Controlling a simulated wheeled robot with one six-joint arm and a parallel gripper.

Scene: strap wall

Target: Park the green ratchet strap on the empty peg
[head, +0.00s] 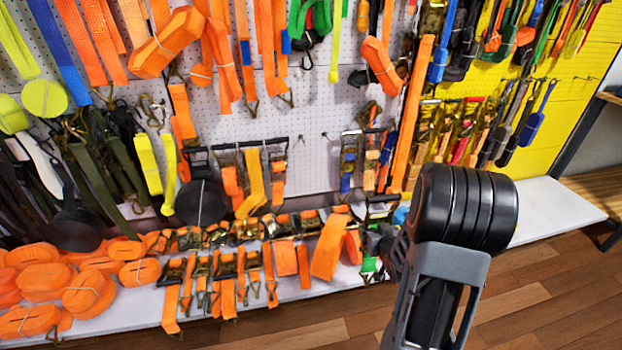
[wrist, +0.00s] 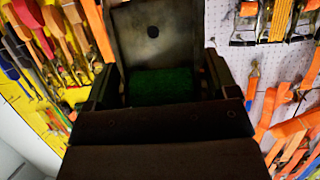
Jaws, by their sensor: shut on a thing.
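My gripper (wrist: 162,78) is shut on a dark green piece, the green ratchet strap (wrist: 160,88), which shows between its two dark fingers in the wrist view. Most of the strap is hidden by the gripper body. In the head view my black and grey arm stands at the lower right and hides the gripper. A bright green patch (head: 370,265) shows just left of the arm; I cannot tell whether it is the held strap. A bare peg (head: 325,136) sticks out of the white pegboard (head: 312,165), between two groups of hanging straps.
Orange and yellow straps (head: 255,180) hang left of the bare peg, blue and orange ones (head: 348,165) right of it. A white shelf (head: 545,212) below carries many orange straps (head: 95,290). A yellow panel (head: 575,100) with hanging tools is at the right.

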